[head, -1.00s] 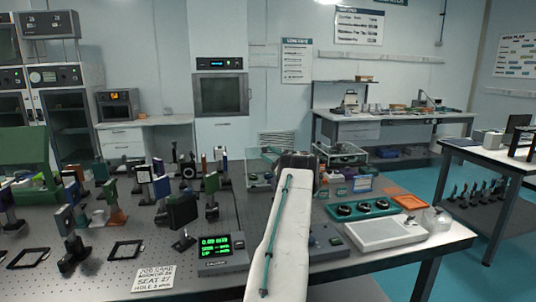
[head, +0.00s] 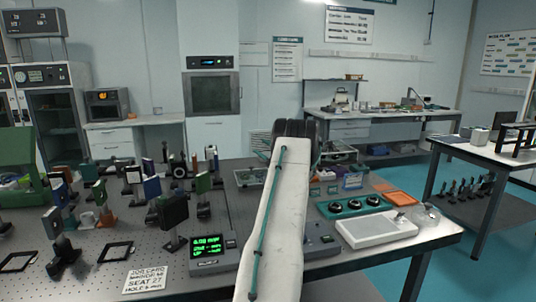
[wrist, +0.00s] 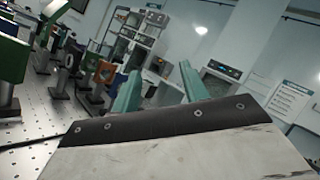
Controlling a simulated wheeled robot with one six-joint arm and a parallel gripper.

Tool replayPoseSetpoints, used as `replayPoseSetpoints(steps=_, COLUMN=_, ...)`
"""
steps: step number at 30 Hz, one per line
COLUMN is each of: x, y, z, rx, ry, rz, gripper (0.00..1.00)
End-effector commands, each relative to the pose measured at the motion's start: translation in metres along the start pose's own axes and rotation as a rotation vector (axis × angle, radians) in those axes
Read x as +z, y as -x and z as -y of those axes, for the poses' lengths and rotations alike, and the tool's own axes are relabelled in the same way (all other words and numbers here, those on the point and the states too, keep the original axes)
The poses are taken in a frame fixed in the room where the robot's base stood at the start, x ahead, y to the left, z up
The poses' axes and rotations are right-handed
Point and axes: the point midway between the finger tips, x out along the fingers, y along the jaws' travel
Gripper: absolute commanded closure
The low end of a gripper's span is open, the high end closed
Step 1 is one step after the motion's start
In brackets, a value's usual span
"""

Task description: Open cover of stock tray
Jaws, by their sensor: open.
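My gripper (wrist: 160,70) shows in the wrist view as two teal fingers spread apart, with nothing between them. In the head view my pale arm hides most of it; only teal finger parts show at either side of the dark wrist. A shallow clear-walled tray (head: 249,178) stands on the optical table just left of my arm, partly hidden by it. A second clear, framed box (head: 338,150) sits to the right behind the arm. I cannot tell which is the stock tray, or whether a cover is shut. Neither clearly shows in the wrist view.
Optic mounts (head: 172,212) crowd the table's left side. A green-lit meter (head: 210,250) stands left of my arm. A teal three-knob panel (head: 350,207), a white flat box (head: 376,229) and an orange tray (head: 401,197) lie to the right.

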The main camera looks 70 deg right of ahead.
Motion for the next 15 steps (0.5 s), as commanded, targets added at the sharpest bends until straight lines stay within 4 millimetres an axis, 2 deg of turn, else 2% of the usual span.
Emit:
replayPoseSetpoints(steps=3, x=0.022, y=0.017, z=-0.007, rx=-0.001, ry=0.0, rz=-0.002, gripper=0.55)
replayPoseSetpoints(steps=7, x=0.041, y=0.032, z=-0.014, rx=-0.001, ry=0.001, rz=-0.001, gripper=0.55)
replayPoseSetpoints(steps=15, x=0.059, y=0.048, z=-0.022, rx=0.0, ry=0.001, rz=0.0, gripper=0.55)
